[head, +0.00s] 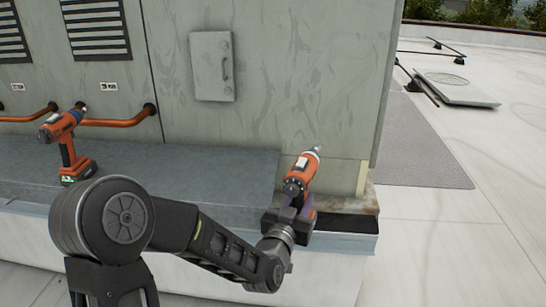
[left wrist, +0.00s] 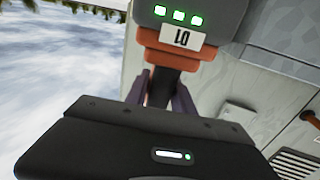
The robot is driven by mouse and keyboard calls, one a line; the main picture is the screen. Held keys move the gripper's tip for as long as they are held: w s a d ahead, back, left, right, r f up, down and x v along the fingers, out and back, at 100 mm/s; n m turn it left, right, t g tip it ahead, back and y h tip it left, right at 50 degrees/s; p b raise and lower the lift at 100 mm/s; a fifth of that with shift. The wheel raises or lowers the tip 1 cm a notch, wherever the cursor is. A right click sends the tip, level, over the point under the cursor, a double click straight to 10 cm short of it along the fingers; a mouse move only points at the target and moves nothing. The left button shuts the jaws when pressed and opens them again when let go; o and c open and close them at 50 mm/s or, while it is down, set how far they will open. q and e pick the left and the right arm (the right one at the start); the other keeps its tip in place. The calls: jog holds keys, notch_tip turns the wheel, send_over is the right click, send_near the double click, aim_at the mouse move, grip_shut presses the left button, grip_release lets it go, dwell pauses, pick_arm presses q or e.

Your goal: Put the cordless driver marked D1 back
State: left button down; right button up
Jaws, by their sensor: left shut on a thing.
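An orange and black cordless driver (head: 301,172) is held at the right end of the metal ledge, its nose pointing up and to the right. My left gripper (head: 293,208) is shut on its handle. In the left wrist view the driver's battery foot (left wrist: 182,15) shows a white label (left wrist: 183,38) reading upside down, seemingly D1, and several green lights. The gripper's purple fingers (left wrist: 160,100) close around the handle there. Whether the foot touches the ledge cannot be told. A black mat (head: 350,222) lies on the ledge just right of the driver. My right gripper is out of view.
A second orange driver (head: 66,145) stands upright on the ledge (head: 210,165) at the left, before orange pipes (head: 120,122). The grey cooler wall (head: 290,80) rises behind. The ledge between the two drivers is bare. A walkway mat (head: 425,150) lies on the roof at right.

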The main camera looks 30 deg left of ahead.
pick_arm(q)
jog(key=d+f+h, duration=0.1)
jog(key=d+f, duration=0.3)
jog(key=f, duration=0.5)
jog(key=shift+s+d+m, duration=0.15)
jog(key=shift+s+m, duration=0.2)
jog(key=shift+m, duration=0.05)
